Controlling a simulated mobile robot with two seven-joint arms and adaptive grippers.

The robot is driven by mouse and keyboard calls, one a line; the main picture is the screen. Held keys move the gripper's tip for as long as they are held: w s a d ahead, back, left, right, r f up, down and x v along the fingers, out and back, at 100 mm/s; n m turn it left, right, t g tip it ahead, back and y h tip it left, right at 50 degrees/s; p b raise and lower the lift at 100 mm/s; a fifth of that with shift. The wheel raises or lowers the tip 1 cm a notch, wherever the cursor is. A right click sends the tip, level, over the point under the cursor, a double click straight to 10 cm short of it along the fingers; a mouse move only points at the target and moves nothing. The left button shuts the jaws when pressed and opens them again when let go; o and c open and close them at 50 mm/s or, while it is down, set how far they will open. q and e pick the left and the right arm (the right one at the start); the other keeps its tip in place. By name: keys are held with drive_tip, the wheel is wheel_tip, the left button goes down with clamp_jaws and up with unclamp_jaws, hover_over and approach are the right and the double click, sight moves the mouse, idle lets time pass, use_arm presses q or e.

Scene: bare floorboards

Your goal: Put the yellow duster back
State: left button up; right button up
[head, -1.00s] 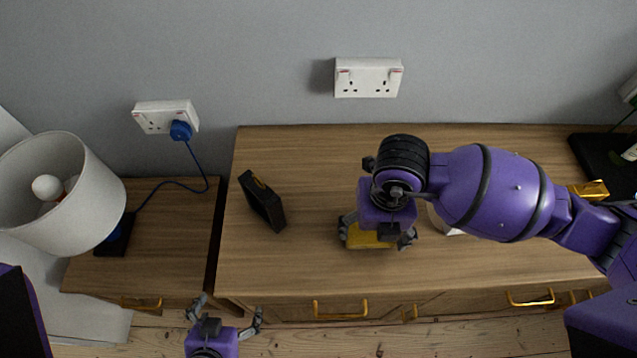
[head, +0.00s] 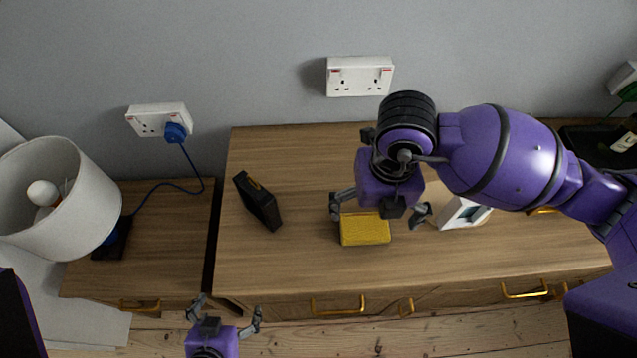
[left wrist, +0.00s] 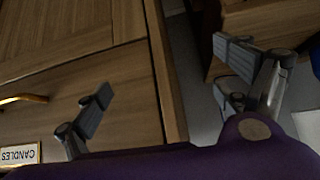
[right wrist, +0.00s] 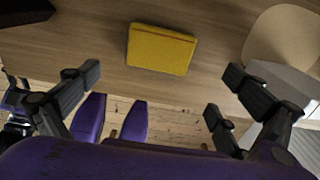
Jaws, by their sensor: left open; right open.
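The yellow duster (head: 365,230) is a flat block lying on top of the wooden drawer unit (head: 300,262), near its middle. It also shows in the right wrist view (right wrist: 161,49), apart from the fingers. My right gripper (head: 381,213) is open and empty, just above and behind the duster, its fingers to either side. My left gripper (head: 226,308) is open and empty, low in front of the drawer unit's left end.
A black box-like object (head: 258,200) stands left of the duster. A white-framed object (head: 462,212) stands close to the right of my right gripper. A lamp (head: 62,195) and a lower side unit (head: 150,235) are at the left. The drawer unit's front left top is clear.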

wheel_tip(320, 180, up, 5)
idle(0.7)
